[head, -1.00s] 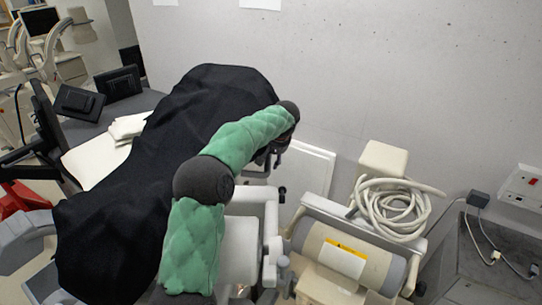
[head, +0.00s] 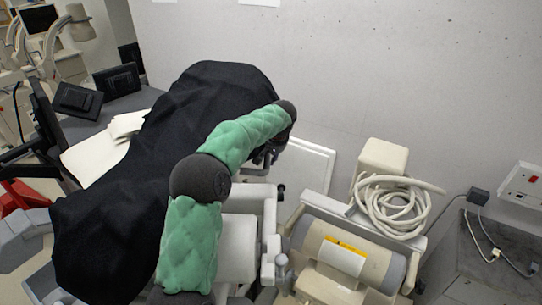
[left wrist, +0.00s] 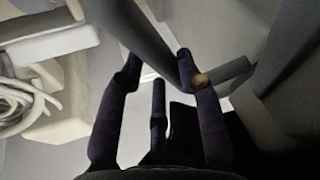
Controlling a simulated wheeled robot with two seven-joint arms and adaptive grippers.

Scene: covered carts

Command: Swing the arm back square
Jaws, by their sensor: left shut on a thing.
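My left gripper (head: 266,157) hangs from the end of my green-sleeved arm, beside the right edge of the black cover (head: 130,190). In the left wrist view its dark fingers (left wrist: 160,68) are shut on a grey bar (left wrist: 148,35). The bar runs from the top of that view down between the fingertips. In the head view my wrist and the cover hide most of the bar, so its angle to the cart is hard to tell. My right gripper is in neither view.
A cream machine with a roller (head: 345,252) and a coiled hose (head: 395,207) stands to the right. A white frame (head: 268,215) stands below my gripper. The grey wall (head: 400,80) is close behind. Dark monitors (head: 78,101) stand at left.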

